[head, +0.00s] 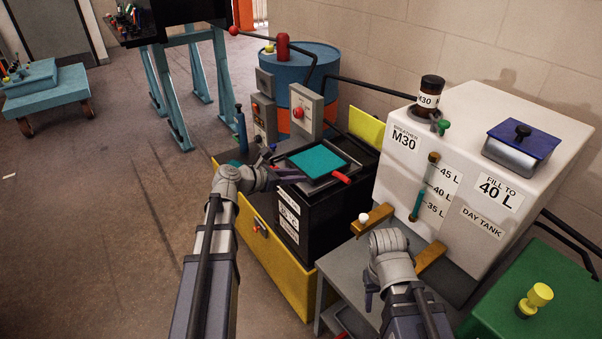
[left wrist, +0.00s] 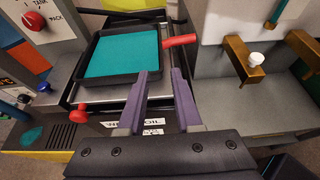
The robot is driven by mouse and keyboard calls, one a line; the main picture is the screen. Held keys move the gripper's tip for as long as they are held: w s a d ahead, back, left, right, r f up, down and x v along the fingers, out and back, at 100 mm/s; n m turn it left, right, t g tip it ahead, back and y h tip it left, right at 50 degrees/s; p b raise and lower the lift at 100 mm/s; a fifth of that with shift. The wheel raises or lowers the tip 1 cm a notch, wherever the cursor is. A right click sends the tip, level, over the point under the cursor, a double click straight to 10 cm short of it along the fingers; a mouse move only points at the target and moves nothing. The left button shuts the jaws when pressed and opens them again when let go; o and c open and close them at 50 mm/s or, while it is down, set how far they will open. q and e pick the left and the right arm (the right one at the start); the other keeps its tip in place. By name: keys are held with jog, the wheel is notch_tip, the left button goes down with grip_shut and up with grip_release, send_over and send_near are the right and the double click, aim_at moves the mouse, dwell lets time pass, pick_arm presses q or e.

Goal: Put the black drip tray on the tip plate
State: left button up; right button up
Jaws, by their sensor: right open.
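My left gripper (head: 284,165) is at the tray's near side. In the left wrist view its purple fingers (left wrist: 163,74) are apart and empty, near the tray's front right corner, below the red handle. My right gripper (head: 371,290) is open and empty, above the grey stand.
The white day tank (head: 470,170) stands to the right, with brown brackets and a white knob before it. A green box (head: 540,290) is at lower right.

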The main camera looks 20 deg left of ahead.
pick_arm(q)
jog(key=s+d+f+m+g+y, duration=0.1)
jog(key=s+d+f+m+g, duration=0.3)
jog(key=d+m, duration=0.3)
jog(key=s+d+f+m+g, duration=0.3)
jog(key=s+d+f+m, duration=0.1)
jog(key=s+d+m, duration=0.3)
jog(key=s+d+f+m+g+y, duration=0.1)
jog(key=s+f+m+g+y, duration=0.1)
jog(key=s+m+y, duration=0.2)
jog(key=s+d+f+m+g+y, duration=0.2)
jog(key=s+f+m+y, duration=0.1)
jog(key=s+m, duration=0.7)
jog(key=m+y, duration=0.1)
jog(key=m, duration=0.3)
jog(key=shift+s+d+f+y, duration=0.2)
jog(key=shift+s+y, duration=0.05)
jog(key=shift+y, duration=0.15)
